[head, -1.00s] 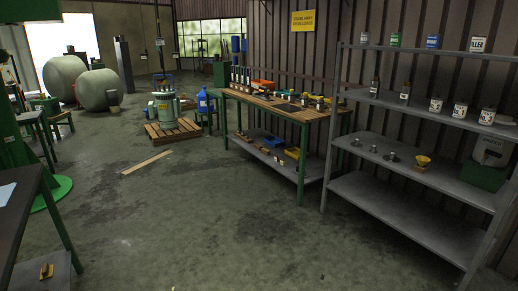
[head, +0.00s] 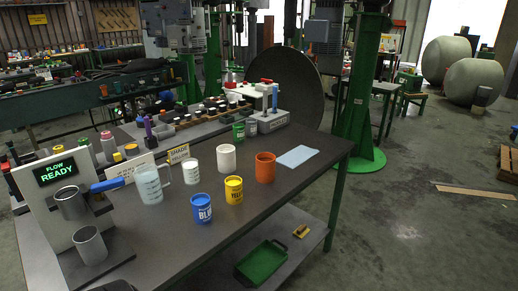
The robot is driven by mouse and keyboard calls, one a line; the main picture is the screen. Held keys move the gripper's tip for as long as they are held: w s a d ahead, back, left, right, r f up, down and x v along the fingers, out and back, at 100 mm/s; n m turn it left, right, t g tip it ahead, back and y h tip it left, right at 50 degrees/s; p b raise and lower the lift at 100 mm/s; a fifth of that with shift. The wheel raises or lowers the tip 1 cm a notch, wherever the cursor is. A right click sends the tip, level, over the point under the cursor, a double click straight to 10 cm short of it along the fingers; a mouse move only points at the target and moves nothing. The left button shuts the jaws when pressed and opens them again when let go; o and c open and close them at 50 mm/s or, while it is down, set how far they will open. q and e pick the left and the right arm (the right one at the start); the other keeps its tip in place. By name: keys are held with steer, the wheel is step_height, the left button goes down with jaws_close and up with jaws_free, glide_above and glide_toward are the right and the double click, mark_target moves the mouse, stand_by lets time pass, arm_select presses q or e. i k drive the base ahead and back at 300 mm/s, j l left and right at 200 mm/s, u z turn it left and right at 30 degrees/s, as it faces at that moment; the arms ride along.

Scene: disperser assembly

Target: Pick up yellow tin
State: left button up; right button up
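The yellow tin (head: 234,190) stands upright on the dark worktop (head: 300,183), with dark lettering on its front. A blue tin (head: 201,208) stands just left of it and nearer to me. An orange-red tin (head: 265,167) stands to its right and a little farther back. A plain white tin (head: 226,158) stands behind it. No gripper shows in the head view.
Left of the tins are a clear measuring jug (head: 149,184), a small white cup (head: 191,171) and a dispensing stand with a "FLOW READY" screen (head: 58,172). A pale blue sheet (head: 298,156) lies right. A green tray (head: 262,262) is on the lower shelf.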

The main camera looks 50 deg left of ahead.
mark_target(234, 190)
steer(key=i+u, duration=0.4)
steer(key=i+l+u, duration=0.15)
steer(key=i+u, duration=0.3)
steer(key=i+l+u, duration=0.65)
steer(key=u, duration=0.15)
steer(key=i+l+u, duration=0.25)
steer(key=l+u, duration=0.2)
